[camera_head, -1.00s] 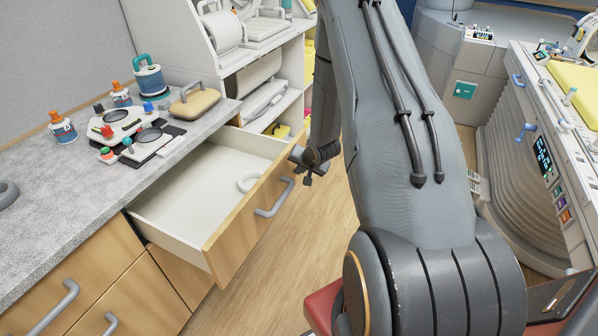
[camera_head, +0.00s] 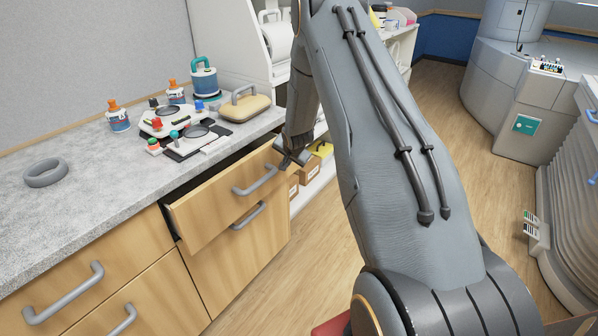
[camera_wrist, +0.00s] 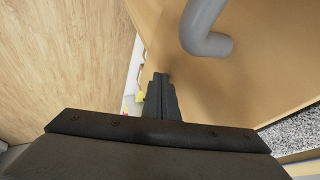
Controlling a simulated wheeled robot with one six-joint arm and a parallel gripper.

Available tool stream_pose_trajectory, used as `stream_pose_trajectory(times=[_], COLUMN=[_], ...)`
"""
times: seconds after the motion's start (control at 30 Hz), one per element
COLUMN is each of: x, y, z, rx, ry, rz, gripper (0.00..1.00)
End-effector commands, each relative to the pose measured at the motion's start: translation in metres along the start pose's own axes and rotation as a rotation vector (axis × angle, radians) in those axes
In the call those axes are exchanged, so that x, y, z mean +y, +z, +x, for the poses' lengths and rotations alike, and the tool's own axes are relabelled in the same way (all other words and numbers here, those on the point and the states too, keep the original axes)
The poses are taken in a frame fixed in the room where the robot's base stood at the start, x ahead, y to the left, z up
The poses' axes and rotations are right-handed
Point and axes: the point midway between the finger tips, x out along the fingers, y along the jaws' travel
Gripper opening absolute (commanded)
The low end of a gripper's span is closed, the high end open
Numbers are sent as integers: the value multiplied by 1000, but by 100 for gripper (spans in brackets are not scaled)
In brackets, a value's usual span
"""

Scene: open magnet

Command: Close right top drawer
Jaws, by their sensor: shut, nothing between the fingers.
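The right top drawer (camera_head: 207,207) has a light wood front with a grey bar handle (camera_head: 256,181). It stands a little way out from the cabinet, and a dark gap shows along its top and left side. The inside is hidden from this angle. My gripper (camera_head: 292,158) is at the right end of the drawer front, right of the handle. In the wrist view my gripper (camera_wrist: 162,95) is shut and empty, its fingers pointing along the drawer front (camera_wrist: 260,70) below the handle (camera_wrist: 205,30). I cannot tell whether they touch the front.
The grey counter (camera_head: 75,215) holds bottles, small instruments, a tan handled case (camera_head: 244,106) and a grey ring (camera_head: 45,172). A lower drawer handle (camera_head: 248,216) sits just beneath. White shelves with boxes (camera_head: 310,170) stand beyond.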

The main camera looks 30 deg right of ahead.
Motion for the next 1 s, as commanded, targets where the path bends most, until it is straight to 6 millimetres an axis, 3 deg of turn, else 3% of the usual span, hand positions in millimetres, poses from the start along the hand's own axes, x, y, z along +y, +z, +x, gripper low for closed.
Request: stream_pose_trajectory(times=[0.33, 1.0], x=[-29, -29], y=[0, 1], z=[17, 14], rx=[0, -2], ry=[1, 1], rz=[0, -2], gripper=[0, 0])
